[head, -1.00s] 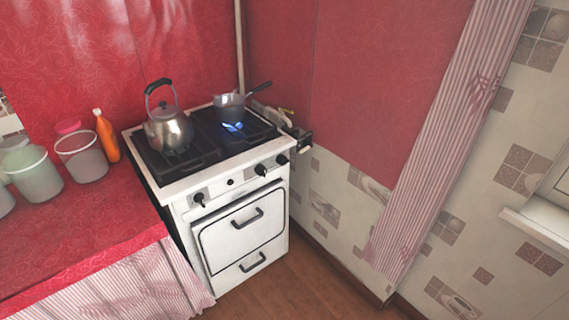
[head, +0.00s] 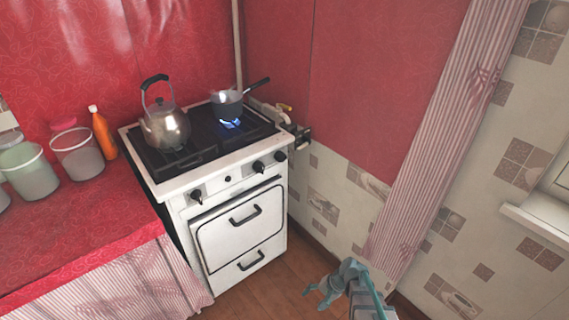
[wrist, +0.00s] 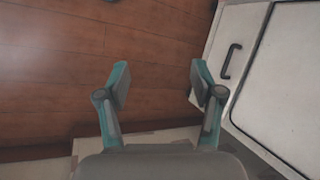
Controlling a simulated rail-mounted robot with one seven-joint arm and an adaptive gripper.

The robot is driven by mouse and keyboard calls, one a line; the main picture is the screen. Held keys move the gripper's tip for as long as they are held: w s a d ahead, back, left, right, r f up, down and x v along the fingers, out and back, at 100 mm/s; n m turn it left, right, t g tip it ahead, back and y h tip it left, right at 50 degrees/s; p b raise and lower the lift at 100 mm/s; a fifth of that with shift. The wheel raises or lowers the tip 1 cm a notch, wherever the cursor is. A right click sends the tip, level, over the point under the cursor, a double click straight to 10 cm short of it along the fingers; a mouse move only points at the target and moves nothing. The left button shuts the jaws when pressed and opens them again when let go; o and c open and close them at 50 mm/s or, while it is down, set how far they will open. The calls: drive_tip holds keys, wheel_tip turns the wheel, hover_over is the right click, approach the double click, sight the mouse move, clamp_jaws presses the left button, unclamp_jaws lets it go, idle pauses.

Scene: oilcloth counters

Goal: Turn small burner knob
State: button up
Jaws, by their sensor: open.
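The white stove (head: 240,225) stands in the corner. Its front panel has black knobs: one at the left (head: 197,195), a middle-right one (head: 258,167) and one at the far right (head: 280,157). I cannot tell which knob is the small burner's. A blue flame (head: 230,124) burns under a saucepan (head: 228,103). My gripper (head: 318,292) is low, in front and to the right of the stove, apart from it. The wrist view shows its fingers (wrist: 160,80) open and empty above the floor.
A metal kettle (head: 165,128) stands on the left of the hob. The red counter (head: 85,220) with jars and an orange bottle (head: 103,132) adjoins the stove's left. A striped curtain (head: 430,140) hangs at the right wall. Wooden floor (wrist: 60,60) is clear beside the stove.

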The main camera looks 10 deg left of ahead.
drive_tip(key=w+a+r+m+t+y, duration=0.2)
drive_tip(key=w+a+r, duration=0.15)
drive_tip(key=w, duration=0.35)
drive_tip(key=w+a+r+m+t+y, duration=0.1)
drive_tip(key=w+a+r+m, duration=0.15)
drive_tip(key=w+r, duration=0.3)
drive_tip(key=m+t+y, duration=0.4)
drive_tip(key=m+t, duration=0.6)
drive_tip(key=m, duration=0.7)
approach(284, 160)
drive_tip(key=p+x, duration=0.1)
drive_tip(key=x, duration=0.9)
drive_tip(key=shift+f, duration=0.15)
drive_tip(key=shift+d+m, duration=0.1)
drive_tip(key=shift+m, duration=0.15)
drive_tip(key=c, duration=1.1)
drive_tip(key=shift+f, duration=0.1)
drive_tip(key=shift+c, duration=0.2)
